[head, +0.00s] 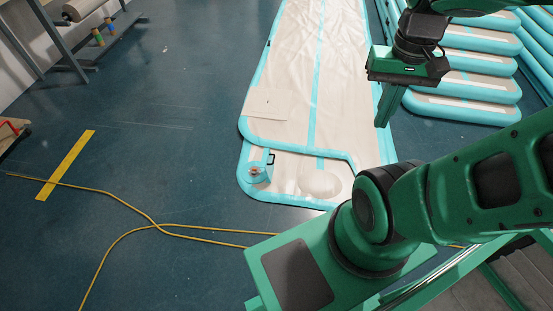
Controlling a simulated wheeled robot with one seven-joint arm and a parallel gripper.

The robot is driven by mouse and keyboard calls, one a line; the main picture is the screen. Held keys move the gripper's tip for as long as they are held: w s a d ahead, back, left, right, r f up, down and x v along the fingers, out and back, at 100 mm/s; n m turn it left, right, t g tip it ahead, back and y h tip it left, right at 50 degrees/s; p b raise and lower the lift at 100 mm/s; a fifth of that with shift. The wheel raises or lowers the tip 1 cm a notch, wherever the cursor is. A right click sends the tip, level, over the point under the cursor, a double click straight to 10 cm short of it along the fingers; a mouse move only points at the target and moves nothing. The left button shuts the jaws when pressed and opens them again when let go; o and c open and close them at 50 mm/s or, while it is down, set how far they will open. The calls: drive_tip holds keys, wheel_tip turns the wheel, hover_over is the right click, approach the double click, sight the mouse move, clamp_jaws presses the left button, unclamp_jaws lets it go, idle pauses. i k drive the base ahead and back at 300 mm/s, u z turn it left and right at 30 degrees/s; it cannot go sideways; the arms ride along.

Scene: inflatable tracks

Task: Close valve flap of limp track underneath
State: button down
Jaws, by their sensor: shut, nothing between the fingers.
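A limp beige track with turquoise edges (300,60) lies flat on the floor, running away from me. The end of another limp track (290,180) sticks out from underneath it towards me. A round valve (258,172) sits near the left corner of this lower track, with a brownish centre and a small dark-edged piece beside it. I cannot clearly tell the flap's angle at this size. My gripper (385,124) is shut and empty, pointing down above the right side of the upper track, well to the right of the valve and apart from it.
Several inflated tracks (465,105) are stacked at the right. A yellow hose or cable (160,226) crosses the floor in front, near a yellow floor strip (66,163). A rack with rolls (85,10) stands at the upper left. The floor left of the tracks is mostly clear.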

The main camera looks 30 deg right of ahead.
sight(267, 161)
drive_tip(key=u, duration=0.05)
drive_tip(key=i, duration=1)
drive_tip(key=z, duration=0.05)
